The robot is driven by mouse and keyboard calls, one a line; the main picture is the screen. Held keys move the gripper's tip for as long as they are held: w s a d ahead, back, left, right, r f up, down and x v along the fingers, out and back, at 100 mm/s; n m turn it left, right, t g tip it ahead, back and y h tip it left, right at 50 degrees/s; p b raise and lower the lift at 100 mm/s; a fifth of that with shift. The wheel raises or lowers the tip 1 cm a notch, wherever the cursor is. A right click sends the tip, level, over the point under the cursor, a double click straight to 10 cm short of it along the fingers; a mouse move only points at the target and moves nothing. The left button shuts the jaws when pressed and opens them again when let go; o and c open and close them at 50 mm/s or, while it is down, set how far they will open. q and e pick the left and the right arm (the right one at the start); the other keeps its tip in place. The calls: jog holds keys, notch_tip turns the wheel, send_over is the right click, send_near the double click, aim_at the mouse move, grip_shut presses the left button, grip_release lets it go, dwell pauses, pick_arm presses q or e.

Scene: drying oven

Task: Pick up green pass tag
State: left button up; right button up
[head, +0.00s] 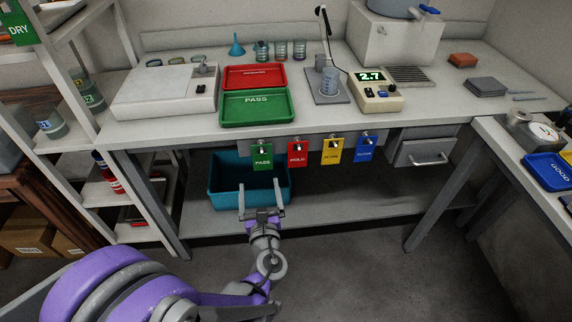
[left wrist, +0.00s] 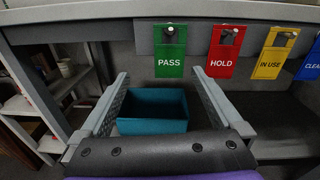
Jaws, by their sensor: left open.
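The green PASS tag (head: 262,157) hangs from a hook at the left end of a row of tags under the bench front edge. In the left wrist view the green tag (left wrist: 169,52) hangs ahead of and above the gripper, its white PASS text readable. My left gripper (head: 261,194) is open and empty, below the tag and apart from it. In the left wrist view its two fingers (left wrist: 163,82) are spread wide, with the teal bin visible between them. My right gripper is in neither view.
Red HOLD (head: 297,154), yellow (head: 332,150) and blue (head: 365,149) tags hang to the right. A teal bin (head: 222,196) sits on the lower shelf behind the gripper. Above, a green PASS tray (head: 257,115) lies near the bench edge. A shelf unit stands left.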

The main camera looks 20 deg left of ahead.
pick_arm(q)
jog(key=d+m, duration=0.1)
send_near(262, 156)
jog(key=x, duration=0.3)
jog(key=shift+t, duration=0.3)
jog(key=shift+b+x, duration=0.45)
jog(key=shift+x, duration=2.35)
jog(key=shift+f, duration=0.1)
jog(key=shift+c, duration=0.3)
jog(key=c, duration=1.2)
